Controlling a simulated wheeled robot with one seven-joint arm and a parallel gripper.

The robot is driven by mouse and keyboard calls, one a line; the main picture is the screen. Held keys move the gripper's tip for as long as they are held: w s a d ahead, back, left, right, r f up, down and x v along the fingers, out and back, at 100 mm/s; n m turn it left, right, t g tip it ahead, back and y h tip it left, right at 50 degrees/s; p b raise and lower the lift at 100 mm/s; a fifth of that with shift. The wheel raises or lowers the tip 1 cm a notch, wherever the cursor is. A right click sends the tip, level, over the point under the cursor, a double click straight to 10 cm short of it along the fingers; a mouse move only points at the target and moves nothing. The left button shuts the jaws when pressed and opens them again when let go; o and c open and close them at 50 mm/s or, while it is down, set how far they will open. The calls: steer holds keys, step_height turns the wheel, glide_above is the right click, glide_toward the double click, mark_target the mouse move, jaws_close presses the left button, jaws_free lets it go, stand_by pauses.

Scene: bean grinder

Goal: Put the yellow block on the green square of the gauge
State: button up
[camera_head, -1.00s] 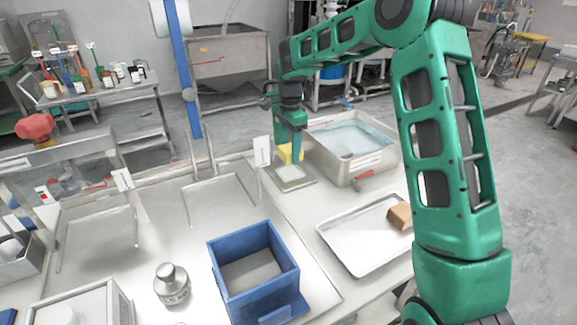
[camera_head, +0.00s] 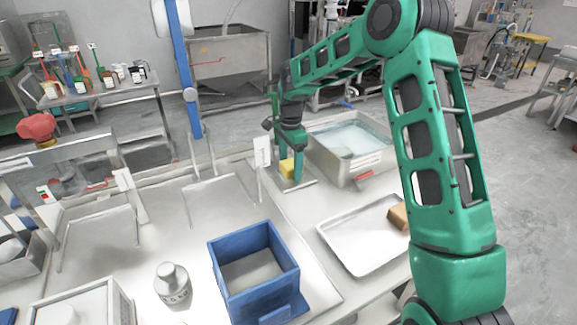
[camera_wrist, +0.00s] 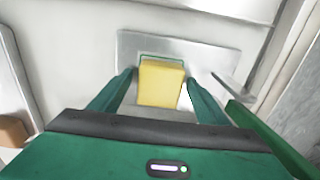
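The yellow block (camera_wrist: 160,84) sits over the square on the gauge plate (camera_wrist: 205,62), with a thin green edge showing just behind it in the wrist view. In the head view the block (camera_head: 286,168) is low at the plate. My gripper (camera_wrist: 160,80) points down with one finger on each side of the block. Narrow gaps show between the fingers and the block, so it looks slightly open. In the head view my gripper (camera_head: 292,165) partly hides the plate. The block covers most of the green square.
A water-filled metal basin (camera_head: 375,165) stands just right of the gauge, with a red-handled item before it. A white sign (camera_head: 262,151) stands close on the left. A tray (camera_head: 345,255) with a brown block (camera_head: 398,217) and a blue box (camera_head: 225,262) are nearer.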

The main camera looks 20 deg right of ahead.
mark_target(290, 163)
step_height(290, 163, up, 11)
steer(key=s+d+r+n+h, duration=0.1)
steer(key=s+d+r+n, duration=0.35)
steer(key=s+d, duration=0.75)
steer(key=s+d+r+n, duration=0.1)
steer(key=s+d, duration=0.2)
steer(key=s, duration=0.8)
steer(key=s+d+n, duration=0.2)
steer(key=s+d, duration=0.2)
steer(key=s, duration=0.8)
steer(key=s+a+f+n+y, duration=0.1)
steer(key=s+f, duration=0.3)
steer(key=s, duration=0.7)
steer(key=shift+s+a+n, duration=0.2)
steer(key=shift+a+n, duration=0.25)
